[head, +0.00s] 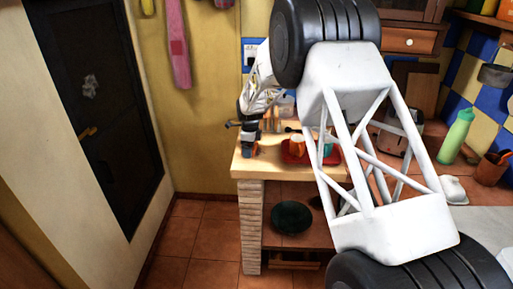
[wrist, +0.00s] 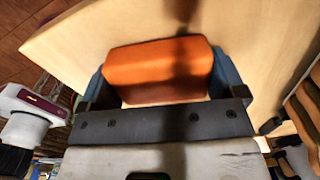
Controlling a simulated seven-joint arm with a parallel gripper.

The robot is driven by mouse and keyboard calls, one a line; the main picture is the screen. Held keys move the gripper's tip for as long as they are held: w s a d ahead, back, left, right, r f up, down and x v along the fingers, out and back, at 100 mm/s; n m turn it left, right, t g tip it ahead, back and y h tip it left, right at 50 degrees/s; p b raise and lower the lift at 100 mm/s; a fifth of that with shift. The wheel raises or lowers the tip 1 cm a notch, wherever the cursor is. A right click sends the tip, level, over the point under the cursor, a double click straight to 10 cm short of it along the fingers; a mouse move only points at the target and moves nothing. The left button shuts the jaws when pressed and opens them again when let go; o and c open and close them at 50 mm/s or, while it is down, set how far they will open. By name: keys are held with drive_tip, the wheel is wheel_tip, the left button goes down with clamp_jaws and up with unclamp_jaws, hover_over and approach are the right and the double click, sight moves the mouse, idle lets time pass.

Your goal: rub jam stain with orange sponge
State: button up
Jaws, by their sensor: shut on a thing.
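The orange sponge (wrist: 160,68) sits between the two blue-padded fingers of my gripper (wrist: 160,80) in the wrist view, and the gripper is shut on it. The pale wooden counter (wrist: 110,30) spreads behind the sponge. In the head view my gripper (head: 248,150) is low at the left end of the counter (head: 272,166), near its front edge; the sponge is too small to make out well there. I cannot tell whether the sponge touches the counter. No jam stain can be made out; a dark shadow band crosses the sponge and the wood.
Jars (head: 285,106) stand behind. A green bottle (head: 456,136) is farther right. A dark round dish (head: 291,218) lies on the shelf below. My white arm link hides much of the counter.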

drive_tip(key=shift+r, duration=4.1)
drive_tip(key=shift+d, duration=0.1)
drive_tip(key=shift+d+r+n, duration=0.2)
drive_tip(key=shift+d+n, duration=0.1)
drive_tip(key=shift+d, duration=0.1)
drive_tip(key=s+d+r+n, duration=0.2)
drive_tip(key=d+r+n, duration=0.2)
drive_tip(key=d+n, duration=0.65)
drive_tip(key=s+d+r+n, duration=0.1)
drive_tip(key=d+r+n, duration=0.4)
drive_tip(key=d, duration=1)
drive_tip(key=s+d+f+m, duration=1.3)
drive_tip(key=s+d+m, duration=0.1)
drive_tip(key=s+d, duration=0.1)
drive_tip(key=shift+s+d+f, duration=0.15)
drive_tip(key=shift+d+f, duration=0.1)
drive_tip(key=shift+f, duration=0.15)
